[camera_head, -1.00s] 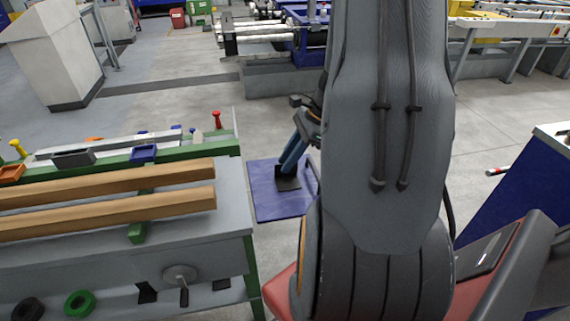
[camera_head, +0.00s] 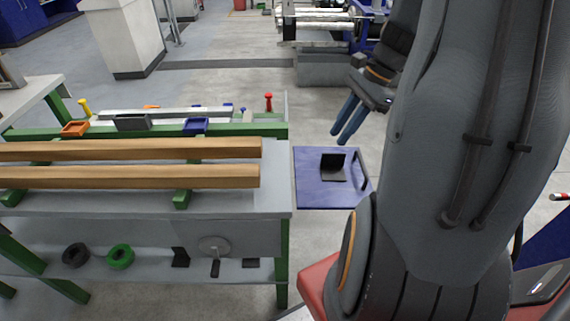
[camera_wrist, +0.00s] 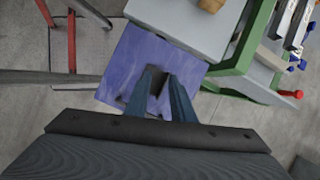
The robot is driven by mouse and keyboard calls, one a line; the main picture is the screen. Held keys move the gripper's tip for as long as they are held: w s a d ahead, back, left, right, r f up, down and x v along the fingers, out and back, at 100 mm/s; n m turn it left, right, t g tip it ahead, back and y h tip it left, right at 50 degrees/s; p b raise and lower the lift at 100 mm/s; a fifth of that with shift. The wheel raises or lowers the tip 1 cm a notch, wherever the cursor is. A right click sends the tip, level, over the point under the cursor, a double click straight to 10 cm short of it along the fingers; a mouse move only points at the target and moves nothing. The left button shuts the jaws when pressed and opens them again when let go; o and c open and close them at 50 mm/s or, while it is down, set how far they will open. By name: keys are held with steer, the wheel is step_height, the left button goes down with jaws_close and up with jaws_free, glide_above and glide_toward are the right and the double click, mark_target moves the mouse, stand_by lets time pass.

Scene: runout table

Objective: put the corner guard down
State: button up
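The black L-shaped corner guard (camera_head: 333,167) rests on the blue platform (camera_head: 312,194), one flange flat and one upright. My gripper (camera_head: 342,139) is above it in the head view, with a visible gap between it and the guard. Its two blue fingers are apart and nothing is held between them. In the wrist view the open gripper (camera_wrist: 163,78) points down at the blue platform (camera_wrist: 128,58). A dark part of the guard (camera_wrist: 157,84) shows between the fingers; the rest is hidden behind them.
A grey table (camera_head: 235,201) with green legs stands left of the platform, bearing two wooden beams (camera_head: 130,150). Its lower shelf holds a black ring (camera_head: 76,256), a green ring (camera_head: 120,257) and dark pieces. A dark handle (camera_head: 361,169) rises at the platform's right edge.

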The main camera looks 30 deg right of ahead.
steer(key=s+a+n+h, duration=0.2)
steer(key=a+n, duration=0.7)
steer(key=a, duration=0.1)
steer(key=s+a+f+n+h, duration=0.1)
steer(key=s+a+n+h, duration=0.1)
steer(key=a+n, duration=0.8)
steer(key=shift+s+a+f+n+g+h, duration=0.15)
steer(key=shift+s+a+n+g+h, duration=0.2)
steer(key=shift+a, duration=0.3)
